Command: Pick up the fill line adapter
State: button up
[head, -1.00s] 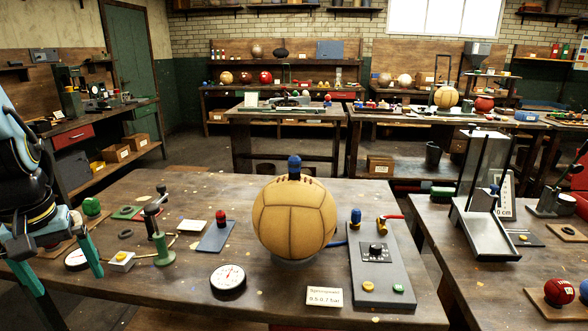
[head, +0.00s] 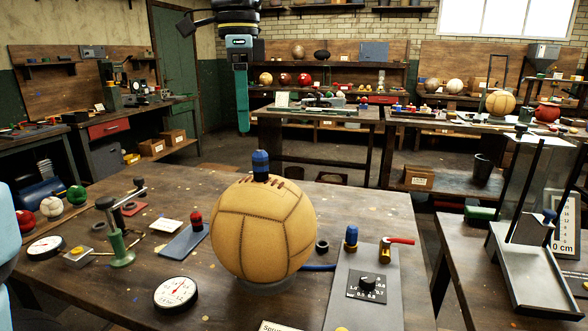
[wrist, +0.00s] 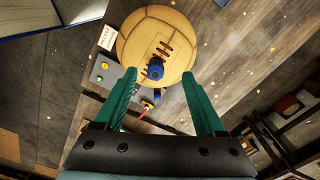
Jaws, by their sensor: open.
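A blue-capped fitting (head: 261,165) stands on top of the tan leather ball (head: 262,232), beside its lacing; it also shows in the wrist view (wrist: 155,69). A second blue-capped fitting (head: 351,238) stands upright at the top of the grey panel (head: 346,300), near a blue hose. A red-capped fitting (head: 196,220) stands on a blue-grey plate. I cannot tell which one is the fill line adapter. My gripper (head: 243,128) is open and empty, above the ball in the head view. In the wrist view its teal fingers (wrist: 160,75) appear either side of the ball's blue fitting, not touching it.
A dial gauge (head: 176,292) lies left of the ball, and a green clamp stand (head: 120,243) is further left. A brass valve with a red lever (head: 387,248) is on the panel. A metal tray (head: 535,285) stands on the right table.

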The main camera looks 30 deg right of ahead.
aim_at(260, 151)
jog(key=shift+s+d+r+m, duration=0.2)
jog(key=shift+d, duration=0.2)
jog(key=shift+s+d+r+m, duration=0.15)
jog(key=shift+d+m, duration=0.05)
jog(key=shift+d, duration=0.15)
jog(key=shift+s+d+f, duration=0.1)
jog(key=shift+d+f, duration=0.1)
notch_tip(260, 151, down, 5)
jog(key=shift+r+p, duration=0.1)
jog(key=shift+p, duration=0.25)
jog(key=shift+s+d+f+p, duration=0.1)
jog(key=shift+f+p, duration=0.3)
jog(key=shift+f, duration=0.9)
jog(key=shift+s+d+f+p, duration=0.1)
jog(key=shift+f+p, duration=0.3)
jog(key=shift+f, duration=0.9)
grip_shut()
